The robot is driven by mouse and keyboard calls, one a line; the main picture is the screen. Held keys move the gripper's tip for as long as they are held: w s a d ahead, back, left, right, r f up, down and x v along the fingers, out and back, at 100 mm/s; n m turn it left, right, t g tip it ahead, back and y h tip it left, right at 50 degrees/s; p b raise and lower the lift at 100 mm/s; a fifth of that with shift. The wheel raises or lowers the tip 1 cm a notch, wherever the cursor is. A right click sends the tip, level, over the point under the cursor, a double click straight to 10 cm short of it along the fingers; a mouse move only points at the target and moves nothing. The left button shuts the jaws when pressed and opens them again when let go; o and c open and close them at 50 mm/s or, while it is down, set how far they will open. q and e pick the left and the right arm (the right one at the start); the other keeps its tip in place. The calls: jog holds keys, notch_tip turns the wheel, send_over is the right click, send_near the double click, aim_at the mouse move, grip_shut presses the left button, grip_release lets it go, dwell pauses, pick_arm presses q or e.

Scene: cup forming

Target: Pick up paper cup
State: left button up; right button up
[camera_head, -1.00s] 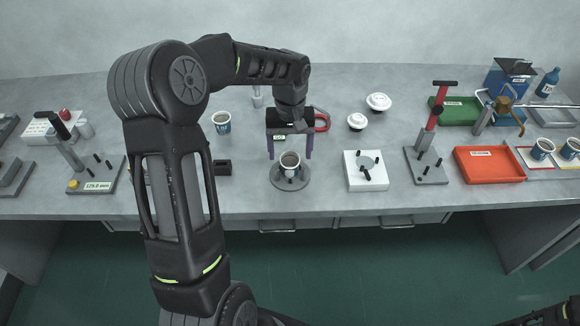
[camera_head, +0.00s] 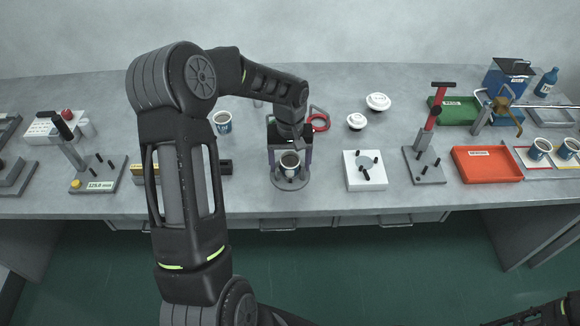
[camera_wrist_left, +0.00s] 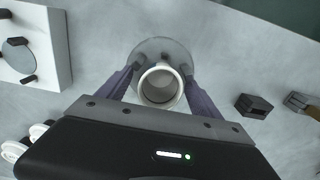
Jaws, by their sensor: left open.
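A paper cup (camera_head: 290,164) stands upright on a round grey base (camera_head: 291,184) near the middle of the bench. My left gripper (camera_head: 290,168) is open around it, with one purple finger on each side of the cup. In the left wrist view the cup (camera_wrist_left: 160,86) sits between the two spread fingers (camera_wrist_left: 160,82), and small dark posts on the round base stand close beside it. Whether the fingers touch the cup I cannot tell. My right gripper is not in view.
Another cup (camera_head: 221,122) stands behind left. A white block with pegs (camera_head: 365,183) is just right, then a red-handled press (camera_head: 427,150) and a red tray (camera_head: 488,164). A small black block (camera_head: 225,167) is left. Two white lidded pieces (camera_head: 378,102) lie behind.

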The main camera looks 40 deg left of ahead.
pick_arm(q)
jog(key=shift+c, duration=0.4)
jog(key=c, duration=1.3)
jog(key=shift+r, duration=0.1)
notch_tip(320, 180, up, 10)
jog(key=shift+f+b, duration=0.1)
jog(key=shift+b, duration=0.75)
